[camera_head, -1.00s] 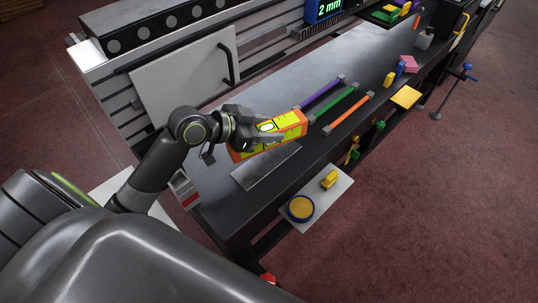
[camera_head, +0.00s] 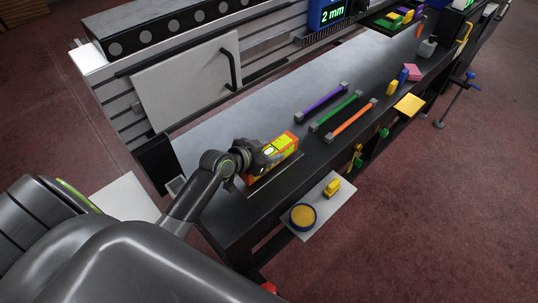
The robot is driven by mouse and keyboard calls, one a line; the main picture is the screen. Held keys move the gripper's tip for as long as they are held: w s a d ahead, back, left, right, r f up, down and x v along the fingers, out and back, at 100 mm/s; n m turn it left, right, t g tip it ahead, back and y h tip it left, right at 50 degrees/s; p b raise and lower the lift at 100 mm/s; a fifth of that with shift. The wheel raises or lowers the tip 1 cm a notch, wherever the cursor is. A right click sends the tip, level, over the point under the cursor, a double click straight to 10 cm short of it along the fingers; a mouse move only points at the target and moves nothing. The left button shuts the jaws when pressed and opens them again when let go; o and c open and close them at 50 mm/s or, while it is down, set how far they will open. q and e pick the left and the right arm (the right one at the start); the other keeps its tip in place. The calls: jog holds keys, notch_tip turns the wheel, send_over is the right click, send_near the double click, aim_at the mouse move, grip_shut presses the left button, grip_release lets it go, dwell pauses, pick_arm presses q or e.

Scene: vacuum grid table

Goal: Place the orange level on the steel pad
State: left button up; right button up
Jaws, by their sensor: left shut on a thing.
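The orange level (camera_head: 283,147), a block with yellow-green faces, is in the middle of the head view. My left gripper (camera_head: 264,158) is shut on it from the left and hides its left part. The steel pad (camera_head: 276,177) is a thin dark plate on the bench, mostly hidden beneath the level and gripper. The level is over the pad's far side, low near the surface; I cannot tell whether it touches. My right gripper is not in view.
Purple (camera_head: 321,103), green (camera_head: 336,111) and orange (camera_head: 354,125) bars with grey ends lie on the bench to the right. A white side shelf (camera_head: 318,222) holds a round blue-and-yellow item (camera_head: 302,216) and a yellow piece (camera_head: 333,187). The grey bench top behind is clear.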

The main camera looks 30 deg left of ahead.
pick_arm(q)
jog(key=shift+w+f, duration=0.1)
jog(key=shift+f, duration=0.75)
jog(key=shift+f, duration=0.1)
jog(key=o, duration=1.4)
jog(key=shift+f, duration=0.1)
jog(key=shift+o, duration=0.2)
jog(key=shift+r, duration=0.25)
jog(key=v, duration=1.2)
jog(key=shift+b, duration=0.3)
jog(key=shift+f, duration=0.15)
